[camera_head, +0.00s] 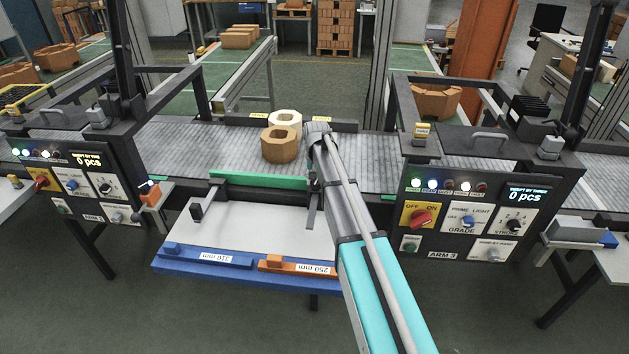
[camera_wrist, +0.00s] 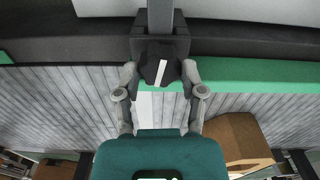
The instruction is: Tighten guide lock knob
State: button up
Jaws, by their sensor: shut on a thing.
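In the wrist view a black lock knob (camera_wrist: 159,64) with a white stripe sits on a dark clamp block beside a grey bar. The stripe is nearly upright, leaning slightly. My gripper (camera_wrist: 160,76) is shut on the knob, one grey finger on each side. A green guide strip (camera_wrist: 255,72) runs next to the block. In the head view the green guide rail (camera_head: 235,179) lies along the near edge of the conveyor. There my arm hides the knob and most of my gripper. A second dark knob (camera_head: 196,211) stands to the left.
A tan hollow block (camera_head: 279,146) and a cream one (camera_head: 286,118) stand on the grey conveyor (camera_head: 220,145) beside my arm. A white shelf (camera_head: 250,230) holds blue and orange gauge bars at its front. Control panels (camera_head: 462,215) stand at both sides.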

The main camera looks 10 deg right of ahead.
jog(key=shift+w+m, duration=0.15)
jog(key=shift+m, duration=1.35)
jog(key=o, duration=1.1)
jog(key=shift+o, duration=0.2)
jog(key=shift+r, duration=0.15)
